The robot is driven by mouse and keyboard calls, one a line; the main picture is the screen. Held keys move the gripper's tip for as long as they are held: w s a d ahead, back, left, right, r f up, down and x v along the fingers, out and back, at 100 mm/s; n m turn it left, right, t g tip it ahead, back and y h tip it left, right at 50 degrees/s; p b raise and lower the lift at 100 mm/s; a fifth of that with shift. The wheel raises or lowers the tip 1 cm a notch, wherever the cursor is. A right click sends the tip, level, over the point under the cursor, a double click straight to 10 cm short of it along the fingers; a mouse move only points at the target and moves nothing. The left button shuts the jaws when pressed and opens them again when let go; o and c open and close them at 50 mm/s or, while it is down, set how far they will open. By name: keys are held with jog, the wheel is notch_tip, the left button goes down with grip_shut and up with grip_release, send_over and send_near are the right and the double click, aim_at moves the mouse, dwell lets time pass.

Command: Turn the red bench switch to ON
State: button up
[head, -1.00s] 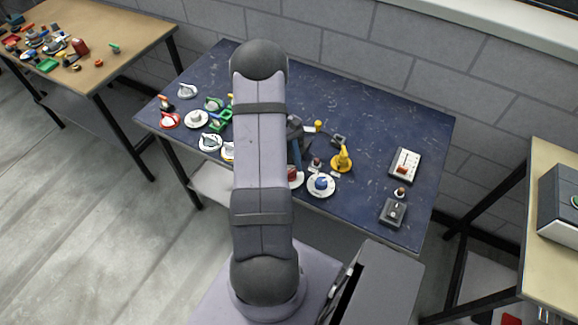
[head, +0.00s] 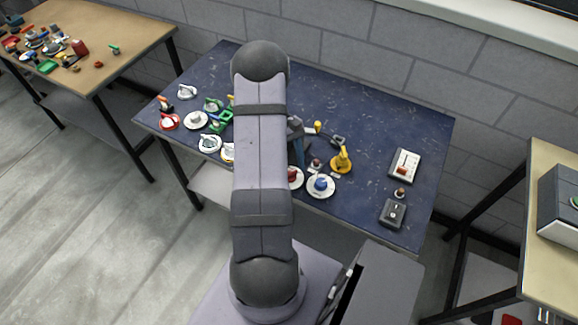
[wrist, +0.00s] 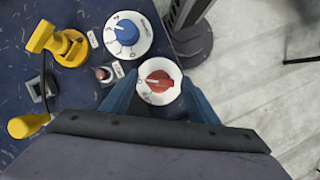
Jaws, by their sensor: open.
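The red bench switch (wrist: 159,81) is a red knob on a round white dial plate (wrist: 151,65). In the head view the red knob (head: 294,174) is partly hidden by my arm. My gripper (wrist: 158,84) is open, with one blue finger on each side of the knob in the wrist view. The fingers cover parts of the plate's sides. I cannot tell whether they touch the knob. The knob's grip bar lies roughly across the wrist picture. The plate's markings are too small to read.
A blue knob on a white dial (wrist: 127,33) sits close beside the red switch. A small red button (wrist: 103,73) and a yellow lever fitting (wrist: 62,45) are nearby. The blue bench top (head: 370,115) is clear behind these.

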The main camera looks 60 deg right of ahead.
jog(key=shift+r, duration=0.15)
jog(key=b+v, duration=0.2)
jog(key=v, duration=0.5)
dwell(0.4)
jog(key=w+a+r+n+t+h, duration=0.1)
jog(key=w+a+r+n, duration=0.1)
jog(key=w+a, duration=0.5)
jog(key=w+a+r+n+h, duration=0.1)
jog(key=w+a+r, duration=0.15)
jog(key=a, duration=0.75)
jog(key=s+a+n+t, duration=0.1)
jog(key=s+a+n, duration=0.1)
jog(key=a, duration=0.8)
jog(key=s+a+n+t, duration=0.1)
jog(key=s+a+t, duration=0.15)
jog(key=a, duration=0.75)
notch_tip(320, 180, down, 45)
jog(key=b, duration=4.4)
jog(key=shift+s+r+g+b, duration=0.2)
jog(key=shift+g+b, duration=0.15)
